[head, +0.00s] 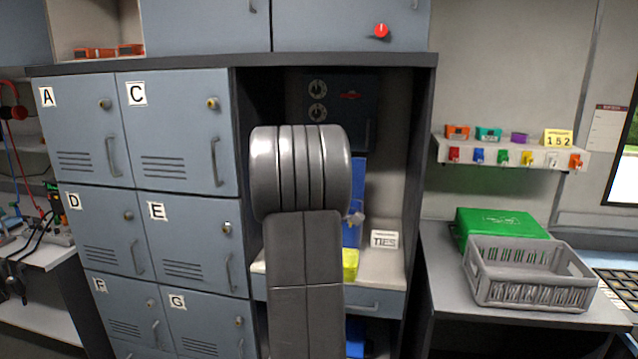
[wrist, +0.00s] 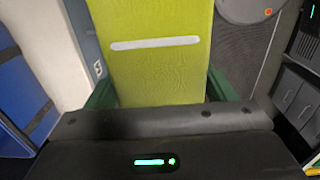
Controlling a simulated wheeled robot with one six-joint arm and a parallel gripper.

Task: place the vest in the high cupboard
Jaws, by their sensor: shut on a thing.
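The vest (wrist: 160,70) is yellow-green with a pale reflective stripe and fills the middle of the wrist view. My gripper (wrist: 158,92) is shut on it, with dark green fingers at its two sides. In the head view my arm hides the gripper, and a small yellow patch (head: 350,264), likely the vest, shows beside the arm in the open bay. The high cupboard (head: 335,25) runs along the top of the head view. Its visible grey-blue doors are shut, one has a red knob (head: 381,31), and its upper part is out of frame.
Shut lockers (head: 185,130) with letter labels stand left of the bay. A TIES sign (head: 384,239) stands on the bay's shelf by a blue object (head: 352,205). A grey crate (head: 530,276) and green box (head: 503,226) sit on the right counter. An open cubby is at upper left.

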